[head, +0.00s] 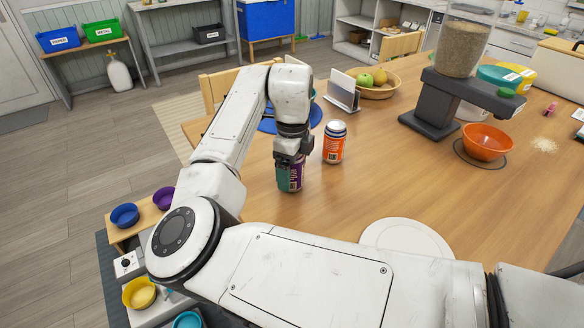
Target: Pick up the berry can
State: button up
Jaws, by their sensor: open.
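The berry can, as I take it from its purple and teal label (290,180), stands upright on the wooden table (390,190) near its left edge. My gripper (289,160) points down right over this can, with its fingers at the can's top. The jaws are open. The can's top is hidden by the gripper, and I cannot tell whether the fingers touch it. An orange can with a white band (333,146) stands upright just to the right, a small gap away.
A blue plate (268,125) lies behind my gripper, beside a napkin holder (343,91) and a fruit basket (379,92). A dark feeder (430,104) and an orange bowl (486,141) stand at right. A white round mat (407,236) lies in front. The table's middle is clear.

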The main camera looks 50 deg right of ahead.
jog(key=shift+f, duration=0.1)
jog(key=c, duration=1.4)
